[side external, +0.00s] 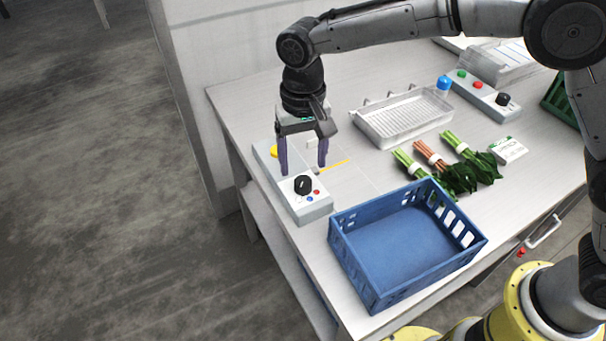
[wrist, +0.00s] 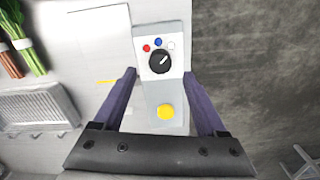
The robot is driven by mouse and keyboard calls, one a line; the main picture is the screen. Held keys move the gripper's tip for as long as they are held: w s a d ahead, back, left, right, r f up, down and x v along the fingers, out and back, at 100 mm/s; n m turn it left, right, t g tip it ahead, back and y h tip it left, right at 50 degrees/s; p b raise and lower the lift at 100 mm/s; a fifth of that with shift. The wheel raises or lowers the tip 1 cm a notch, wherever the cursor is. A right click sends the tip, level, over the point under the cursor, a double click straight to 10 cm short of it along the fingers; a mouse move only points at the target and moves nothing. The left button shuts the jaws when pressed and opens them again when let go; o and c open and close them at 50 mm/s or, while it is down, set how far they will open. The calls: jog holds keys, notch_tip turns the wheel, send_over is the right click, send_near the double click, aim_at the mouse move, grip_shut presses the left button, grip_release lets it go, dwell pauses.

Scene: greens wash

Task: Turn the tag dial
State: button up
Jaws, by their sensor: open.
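The tag dial is a round black knob (side external: 303,185) on a pale grey control box (side external: 318,211) at the table's left edge. In the wrist view the black knob (wrist: 160,62) carries a white pointer line aimed at the upper right, toward a white dot. Red and blue dots sit beside it. A yellow button (wrist: 166,112) is on the same box, nearer my gripper. My gripper (side external: 303,170) is open and empty above the box, its purple fingers pointing down. In the wrist view the fingers (wrist: 162,75) straddle the box's width, apart from the knob.
A blue crate (side external: 400,245) stands close in front of the box. Several bunched greens (side external: 455,165), a clear tray (side external: 403,118) and another control box (side external: 480,95) with a blue dome lie to the right. The floor drops away left of the box.

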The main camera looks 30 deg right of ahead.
aim_at(303, 180)
jog(key=shift+f, duration=2.5)
grip_shut()
